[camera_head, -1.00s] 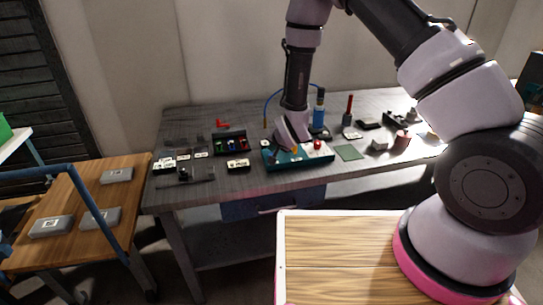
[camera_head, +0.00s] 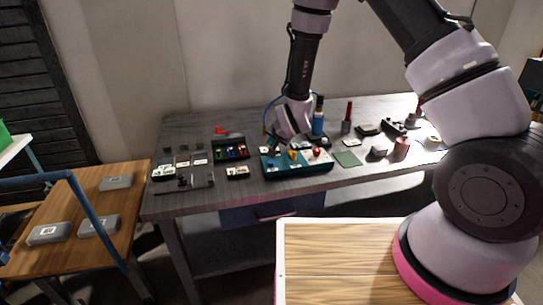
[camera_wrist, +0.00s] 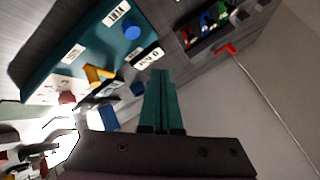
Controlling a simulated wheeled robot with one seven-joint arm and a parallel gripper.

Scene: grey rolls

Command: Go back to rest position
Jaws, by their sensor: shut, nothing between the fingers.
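My gripper (camera_wrist: 162,100) shows in the wrist view as two green fingers pressed together with nothing between them. The teal tray (camera_head: 298,169) holds a red knob and a yellow piece. In the wrist view the tray (camera_wrist: 75,38) lies to the upper left of the fingers, apart from them, with a blue round button (camera_wrist: 132,32) and the yellow piece (camera_wrist: 98,75).
A dark box with coloured parts (camera_head: 230,148) stands left of the tray. A blue bottle (camera_head: 318,118) and a red-handled tool (camera_head: 347,118) stand near my gripper. A wooden table (camera_head: 80,245) with grey boxes is at the left. The wall is close behind the bench.

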